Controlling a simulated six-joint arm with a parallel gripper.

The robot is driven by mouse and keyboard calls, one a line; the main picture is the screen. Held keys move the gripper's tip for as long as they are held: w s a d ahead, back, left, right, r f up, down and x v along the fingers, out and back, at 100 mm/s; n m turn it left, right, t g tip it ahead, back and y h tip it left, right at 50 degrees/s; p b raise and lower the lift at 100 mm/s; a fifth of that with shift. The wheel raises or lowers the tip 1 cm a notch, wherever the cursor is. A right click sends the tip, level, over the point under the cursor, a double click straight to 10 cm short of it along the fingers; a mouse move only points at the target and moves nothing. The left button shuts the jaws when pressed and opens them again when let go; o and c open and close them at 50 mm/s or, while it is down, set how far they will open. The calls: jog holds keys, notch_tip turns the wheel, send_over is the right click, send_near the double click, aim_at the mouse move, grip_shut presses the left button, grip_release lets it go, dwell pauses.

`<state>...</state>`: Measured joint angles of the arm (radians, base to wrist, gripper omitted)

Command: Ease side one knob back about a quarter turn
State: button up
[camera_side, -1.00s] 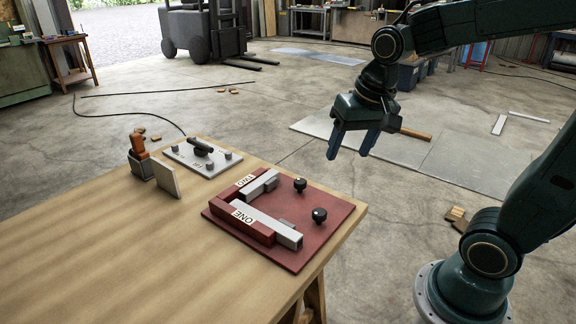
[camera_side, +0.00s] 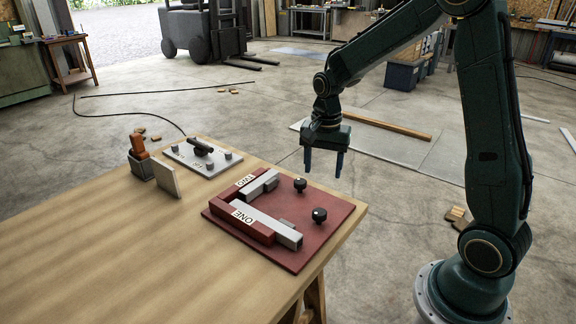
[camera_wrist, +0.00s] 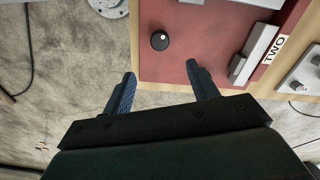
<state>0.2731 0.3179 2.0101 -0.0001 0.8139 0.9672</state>
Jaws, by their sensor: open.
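The side one knob (camera_side: 319,215) is a black round knob with a pale mark, on the red board (camera_side: 320,240) near the bar labelled ONE (camera_side: 268,224). A second black knob (camera_side: 300,185) stands behind it, near the bar labelled TWO (camera_side: 262,184). In the wrist view one knob (camera_wrist: 160,41) shows on the red board, apparently the TWO side's; the ONE knob is at most a dark sliver at the top edge. My gripper (camera_side: 323,166) is open and empty, above and beyond the board's back edge, clear of both knobs. Its blue fingers (camera_wrist: 160,72) point down.
The board lies at the right end of a wooden table (camera_side: 130,250). A grey plate with a dark handle (camera_side: 203,150) and a holder with an orange-handled item (camera_side: 139,155) stand at the back. The air above the board is free.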

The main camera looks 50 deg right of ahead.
aim_at(320, 212)
jog(key=shift+f, duration=0.15)
jog(key=shift+f, duration=6.75)
jog(key=shift+c, duration=0.2)
jog(key=c, duration=1)
